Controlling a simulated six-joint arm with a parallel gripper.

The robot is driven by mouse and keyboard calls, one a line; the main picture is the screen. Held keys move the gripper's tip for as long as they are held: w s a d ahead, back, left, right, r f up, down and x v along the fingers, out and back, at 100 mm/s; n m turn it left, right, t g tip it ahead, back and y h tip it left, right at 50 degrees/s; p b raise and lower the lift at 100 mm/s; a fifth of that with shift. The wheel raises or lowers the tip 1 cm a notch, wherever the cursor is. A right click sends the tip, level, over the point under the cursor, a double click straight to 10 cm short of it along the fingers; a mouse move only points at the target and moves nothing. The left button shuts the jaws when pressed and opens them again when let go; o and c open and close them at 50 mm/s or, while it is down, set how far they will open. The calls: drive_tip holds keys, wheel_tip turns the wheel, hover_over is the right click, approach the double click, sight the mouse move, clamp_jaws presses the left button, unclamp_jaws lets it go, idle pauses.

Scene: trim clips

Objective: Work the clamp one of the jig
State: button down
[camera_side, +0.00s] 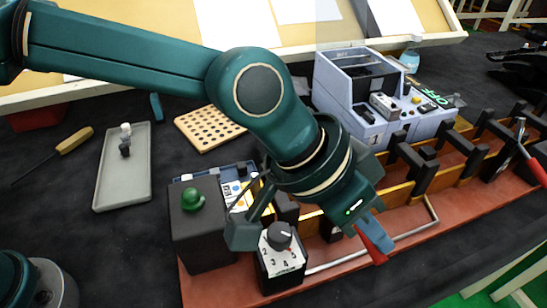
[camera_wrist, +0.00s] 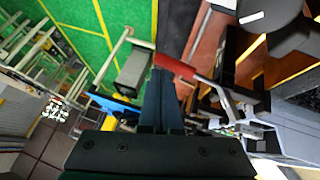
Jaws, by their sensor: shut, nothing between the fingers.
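The jig is a long red-brown base (camera_side: 345,252) with black holders along it. Near its front edge is a clamp with a red handle (camera_side: 372,245), which also shows in the wrist view (camera_wrist: 173,66) with its metal lever (camera_wrist: 225,95). My gripper (camera_side: 376,228) is low over the jig, beside this handle. In the wrist view its two fingers (camera_wrist: 161,80) are together and empty, with the tips at the red handle; I cannot tell whether they touch it. A second red-handled clamp (camera_side: 535,170) is at the far right. My wrist hides part of the jig.
A numbered dial box (camera_side: 281,262) and a black box with a green button (camera_side: 192,199) stand at the jig's left end. A blue-grey machine (camera_side: 345,95) stands behind. A grey tray (camera_side: 108,182), a screwdriver (camera_side: 73,141) and a perforated board (camera_side: 207,128) lie left.

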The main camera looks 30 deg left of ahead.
drive_tip(key=shift+s+d+f, duration=0.15)
drive_tip(key=shift+f, duration=0.6)
idle(0.3)
